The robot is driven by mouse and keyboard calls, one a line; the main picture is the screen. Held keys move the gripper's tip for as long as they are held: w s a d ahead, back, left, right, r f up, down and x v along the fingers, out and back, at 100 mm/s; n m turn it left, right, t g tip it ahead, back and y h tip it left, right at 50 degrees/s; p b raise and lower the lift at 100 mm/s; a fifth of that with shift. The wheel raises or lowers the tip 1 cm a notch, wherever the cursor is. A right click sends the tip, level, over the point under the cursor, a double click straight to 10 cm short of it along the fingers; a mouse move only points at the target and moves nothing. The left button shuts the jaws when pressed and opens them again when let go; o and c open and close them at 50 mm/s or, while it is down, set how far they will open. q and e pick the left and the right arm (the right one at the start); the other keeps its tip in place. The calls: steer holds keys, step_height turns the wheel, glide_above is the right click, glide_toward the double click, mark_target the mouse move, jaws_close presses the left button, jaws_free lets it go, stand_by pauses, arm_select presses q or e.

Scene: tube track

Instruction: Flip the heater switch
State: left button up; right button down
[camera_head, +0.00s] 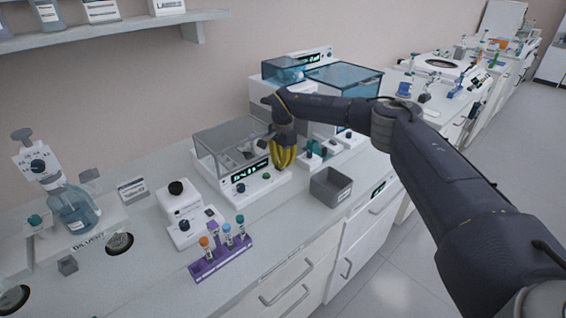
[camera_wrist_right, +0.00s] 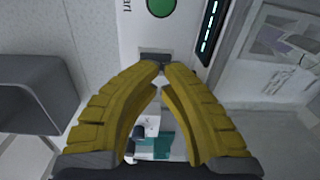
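My right gripper (camera_head: 284,168), with yellow ribbed fingers, reaches down at the right front corner of a white device with a clear lid (camera_head: 228,140), which may be the heater. Its front has a lit display (camera_head: 258,168) and a green button (camera_head: 265,176). In the right wrist view the fingertips (camera_wrist_right: 161,66) are together, with no clear gap at the tips. They are right at a small dark rectangular part (camera_wrist_right: 154,56), possibly the switch, below a green button (camera_wrist_right: 161,7). The tips partly hide it; I cannot tell whether they touch it. My left gripper is not in view.
A grey open bin (camera_head: 331,187) stands close to the right gripper and also shows in the right wrist view (camera_wrist_right: 40,95). A purple tube rack (camera_head: 220,258) and a white knobbed device (camera_head: 188,210) stand to the left. Blue-lidded equipment (camera_head: 343,78) stands behind the arm.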

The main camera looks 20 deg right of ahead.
mark_target(284, 170)
steer(key=shift+s+a+f, duration=0.15)
steer(key=shift+s+f, duration=0.1)
steer(key=shift+f, duration=0.25)
steer(key=shift+s+a, duration=0.1)
steer(key=shift+s, duration=0.2)
steer(key=shift+r, duration=0.1)
step_height(284, 170, up, 14)
steer(key=shift+s+d+r, duration=0.2)
steer(key=shift+s+d, duration=0.1)
steer(key=shift+s, duration=0.1)
stand_by(0.4)
steer(key=shift+s+d+r+t, duration=0.2)
steer(key=shift+r+t, duration=0.25)
steer(key=shift+t, duration=0.25)
